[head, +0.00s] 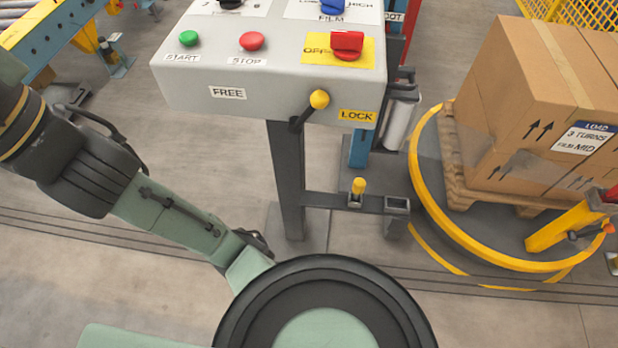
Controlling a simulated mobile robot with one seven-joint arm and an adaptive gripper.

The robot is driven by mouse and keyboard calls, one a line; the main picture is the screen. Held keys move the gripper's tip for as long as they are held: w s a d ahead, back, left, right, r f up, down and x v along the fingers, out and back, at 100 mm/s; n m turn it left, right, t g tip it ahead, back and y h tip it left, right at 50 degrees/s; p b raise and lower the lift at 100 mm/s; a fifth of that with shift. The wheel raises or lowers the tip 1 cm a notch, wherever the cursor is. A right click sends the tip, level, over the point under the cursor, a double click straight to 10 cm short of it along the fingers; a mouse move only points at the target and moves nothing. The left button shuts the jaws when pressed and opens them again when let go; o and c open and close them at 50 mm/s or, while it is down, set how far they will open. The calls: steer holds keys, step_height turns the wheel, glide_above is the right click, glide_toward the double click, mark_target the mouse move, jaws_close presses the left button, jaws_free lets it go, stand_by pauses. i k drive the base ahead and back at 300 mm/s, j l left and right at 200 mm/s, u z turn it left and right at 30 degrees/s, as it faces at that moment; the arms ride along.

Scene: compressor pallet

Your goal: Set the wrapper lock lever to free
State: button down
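The wrapper lock lever is a short black lever with a yellow ball knob (319,99) on the front face of the grey control box (190,92). It slants up and to the right from its black pivot. The FREE label (227,93) is to its left and the yellow LOCK label (357,116) is close to its right. The knob is on the LOCK side. My arm (165,210) runs across the lower left, apart from the lever. My gripper is outside the picture.
The box top carries a green START button (189,38), a red STOP button (252,41) and a red switch (346,45). A post (288,180) holds the box. Right, cartons (530,100) stand on a pallet within a yellow ring (440,215). Floor left of the post is clear.

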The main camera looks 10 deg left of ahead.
mark_target(319, 99)
steer(key=i+j, duration=0.1)
steer(key=j, duration=0.55)
steer(key=k+j, duration=0.3)
steer(key=k, duration=0.15)
steer(key=k+j, duration=0.3)
steer(key=k, duration=0.15)
steer(key=z, duration=0.05)
